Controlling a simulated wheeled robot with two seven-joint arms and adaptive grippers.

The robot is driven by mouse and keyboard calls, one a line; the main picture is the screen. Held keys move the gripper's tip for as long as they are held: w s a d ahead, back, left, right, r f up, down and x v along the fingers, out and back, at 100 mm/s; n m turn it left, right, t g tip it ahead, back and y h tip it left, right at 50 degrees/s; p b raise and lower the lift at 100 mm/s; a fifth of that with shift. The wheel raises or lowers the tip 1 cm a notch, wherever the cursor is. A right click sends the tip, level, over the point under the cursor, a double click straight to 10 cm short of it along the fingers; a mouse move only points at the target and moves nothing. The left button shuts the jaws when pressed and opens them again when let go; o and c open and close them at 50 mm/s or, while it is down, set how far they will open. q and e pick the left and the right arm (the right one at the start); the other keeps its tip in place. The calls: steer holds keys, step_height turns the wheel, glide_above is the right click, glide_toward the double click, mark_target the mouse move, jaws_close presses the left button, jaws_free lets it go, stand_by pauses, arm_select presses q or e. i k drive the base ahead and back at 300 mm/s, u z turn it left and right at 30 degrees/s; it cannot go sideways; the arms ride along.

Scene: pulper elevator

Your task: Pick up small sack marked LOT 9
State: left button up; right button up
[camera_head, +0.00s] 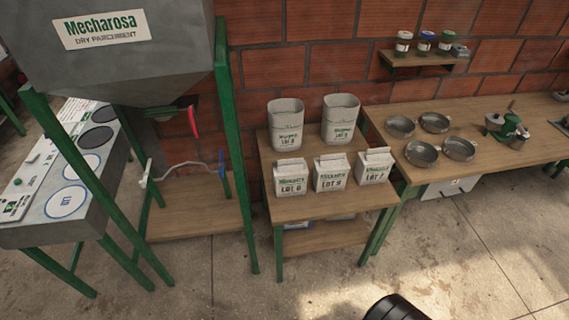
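The small sack marked LOT 9 (330,182) stands upright in the middle of a front row of three small white sacks on a wooden table (300,213) with green legs. A small sack that seems marked LOT 8 (291,186) stands to its left. A small sack marked LOT 7 (374,178) stands close on its right. Two taller open sacks, one left (286,127) and one right (340,122), stand behind the row; their small lot marks are hard to read. Neither of my grippers shows in the head view.
A Mecharosa hopper (130,40) on a green frame stands left of the table. A long bench (470,105) with several round pans adjoins at right, under a small wall shelf (416,61) with jars. A dark rounded part shows at the bottom edge. Floor in front is clear.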

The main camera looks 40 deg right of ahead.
mark_target(331, 172)
steer(key=u, duration=0.1)
steer(key=i, duration=0.95)
steer(key=z, duration=0.1)
